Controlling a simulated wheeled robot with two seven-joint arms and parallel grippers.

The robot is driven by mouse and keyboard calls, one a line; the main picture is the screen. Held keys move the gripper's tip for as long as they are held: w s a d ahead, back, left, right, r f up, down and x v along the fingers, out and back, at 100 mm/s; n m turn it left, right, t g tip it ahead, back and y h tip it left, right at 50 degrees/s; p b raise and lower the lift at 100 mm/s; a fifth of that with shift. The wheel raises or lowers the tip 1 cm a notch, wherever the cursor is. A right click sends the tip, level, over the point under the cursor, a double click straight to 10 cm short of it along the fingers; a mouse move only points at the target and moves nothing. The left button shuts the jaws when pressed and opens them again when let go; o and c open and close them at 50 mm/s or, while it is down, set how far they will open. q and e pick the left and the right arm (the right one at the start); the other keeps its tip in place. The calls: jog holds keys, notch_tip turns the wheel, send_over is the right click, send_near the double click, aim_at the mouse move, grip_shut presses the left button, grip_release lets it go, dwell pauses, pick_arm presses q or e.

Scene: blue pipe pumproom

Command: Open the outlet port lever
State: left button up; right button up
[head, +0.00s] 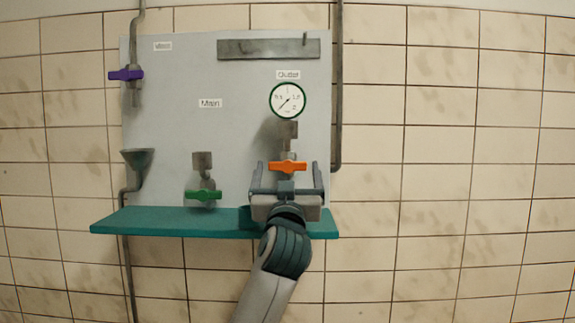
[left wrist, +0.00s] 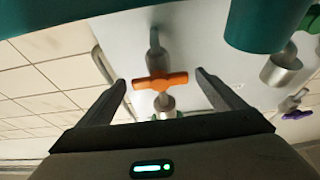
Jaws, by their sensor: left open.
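The outlet lever is an orange T-shaped handle (head: 288,167) lying crosswise on a grey valve below the round gauge (head: 288,100) and the "Outlet" label (head: 288,75). My left gripper (head: 287,178) is in front of it, with one finger on each side of the handle. In the left wrist view the orange handle (left wrist: 160,81) shows between the two spread fingers, with gaps on both sides. The gripper is open and holds nothing. Its body hides the lower part of the valve in the head view. My right gripper is not in view.
A teal shelf (head: 160,222) runs under the grey panel (head: 230,130). A green lever (head: 203,195) is left of my gripper, and a purple lever (head: 126,75) is at upper left. A teal cylinder (left wrist: 265,22) is close to the left wrist camera. A vertical pipe (head: 338,90) borders the panel at right.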

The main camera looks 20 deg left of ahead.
pick_arm(q)
jog(key=shift+w, duration=0.1)
jog(key=shift+c, duration=0.3)
jog(key=c, duration=1)
